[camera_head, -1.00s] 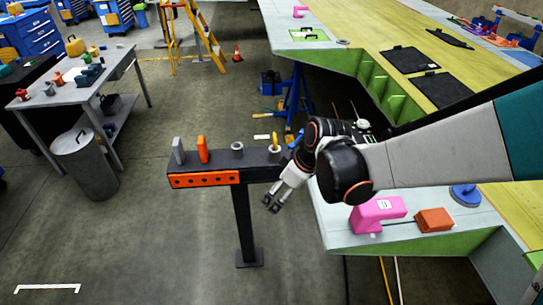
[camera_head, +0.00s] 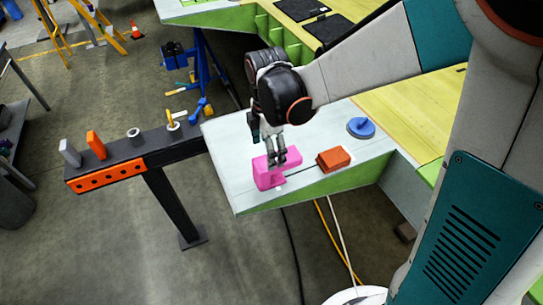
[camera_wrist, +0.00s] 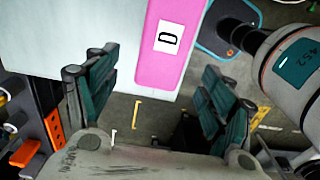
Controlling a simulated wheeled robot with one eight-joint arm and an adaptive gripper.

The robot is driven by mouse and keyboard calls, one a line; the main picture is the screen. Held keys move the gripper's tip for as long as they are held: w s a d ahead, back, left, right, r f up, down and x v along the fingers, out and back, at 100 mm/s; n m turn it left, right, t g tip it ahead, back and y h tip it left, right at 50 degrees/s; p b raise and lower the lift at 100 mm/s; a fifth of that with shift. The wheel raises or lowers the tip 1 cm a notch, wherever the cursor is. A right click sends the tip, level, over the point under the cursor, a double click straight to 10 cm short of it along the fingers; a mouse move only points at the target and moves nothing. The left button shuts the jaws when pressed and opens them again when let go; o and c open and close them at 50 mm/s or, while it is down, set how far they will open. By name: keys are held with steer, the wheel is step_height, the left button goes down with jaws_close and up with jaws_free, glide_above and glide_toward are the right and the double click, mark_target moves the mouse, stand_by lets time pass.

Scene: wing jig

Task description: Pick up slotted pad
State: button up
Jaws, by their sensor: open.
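My gripper (camera_head: 277,158) is open and points down at the pink block (camera_head: 268,178) on the pale panel. In the wrist view my open fingers (camera_wrist: 156,78) stand on either side, with the pink block (camera_wrist: 152,72) and its white "D" label (camera_wrist: 169,37) showing between them. I cannot tell whether they touch it. An orange-red block (camera_head: 333,159) lies just right of the pink one. A blue round piece with a knob (camera_head: 361,127) lies farther right. I cannot tell which of these pieces is the slotted pad.
The pale panel (camera_head: 225,150) has a green front edge. Left of it a black stand (camera_head: 115,158) with an orange plate (camera_head: 106,176) holds several small parts. A blue support (camera_head: 199,75) is behind. Cables hang below the panel.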

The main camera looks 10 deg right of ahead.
mark_target(268, 175)
step_height(268, 175, down, 7)
steer(key=b, duration=0.4)
steer(key=shift+w+d, duration=0.1)
steer(key=f+b, duration=0.3)
steer(key=f, duration=0.2)
steer(key=shift+s+f, duration=0.1)
steer(key=shift+s, duration=0.1)
steer(key=c, duration=1.1)
